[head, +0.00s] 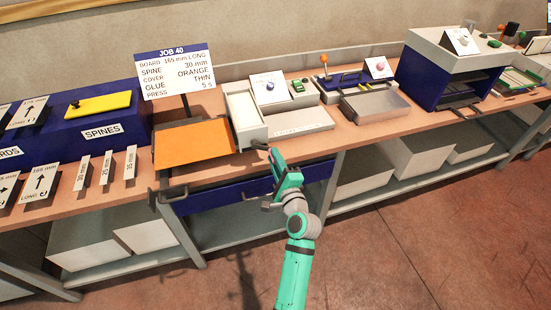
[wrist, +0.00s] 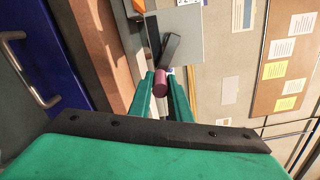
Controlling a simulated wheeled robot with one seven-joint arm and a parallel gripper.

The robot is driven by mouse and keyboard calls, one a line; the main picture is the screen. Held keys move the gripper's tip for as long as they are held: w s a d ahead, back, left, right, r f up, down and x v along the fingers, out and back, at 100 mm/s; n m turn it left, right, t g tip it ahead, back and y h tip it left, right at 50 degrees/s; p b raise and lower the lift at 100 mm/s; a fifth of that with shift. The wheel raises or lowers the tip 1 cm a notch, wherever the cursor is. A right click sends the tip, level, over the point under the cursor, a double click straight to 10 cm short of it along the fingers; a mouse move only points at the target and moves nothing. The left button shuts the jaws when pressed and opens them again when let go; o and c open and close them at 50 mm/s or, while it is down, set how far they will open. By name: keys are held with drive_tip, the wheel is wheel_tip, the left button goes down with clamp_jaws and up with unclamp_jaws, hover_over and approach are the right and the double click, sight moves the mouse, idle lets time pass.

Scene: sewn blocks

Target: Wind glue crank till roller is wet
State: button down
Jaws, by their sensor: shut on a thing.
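The glue unit is a grey box (head: 262,132) with a pale top, standing on the bench. A dark crank arm (head: 257,144) sticks out at its front; it also shows in the wrist view (wrist: 171,46) against a grey face. My gripper (head: 272,152) is at the crank, at the bench's front edge. In the wrist view my gripper (wrist: 160,88) is shut on the crank's reddish round knob (wrist: 160,78), held between the green fingertips. I cannot make out the roller or whether it is wet.
An orange sheet (head: 193,138) lies left of the glue unit. A job card (head: 177,70) behind it reads cover orange, glue thin. A metal tray (head: 375,106) and a blue press-like unit (head: 455,65) stand to the right. A blue drawer (head: 235,194) is below the bench top.

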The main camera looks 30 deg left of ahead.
drive_tip(key=c, duration=1.6)
unclamp_jaws()
drive_tip(key=shift+c, duration=0.2)
drive_tip(key=v, duration=1.1)
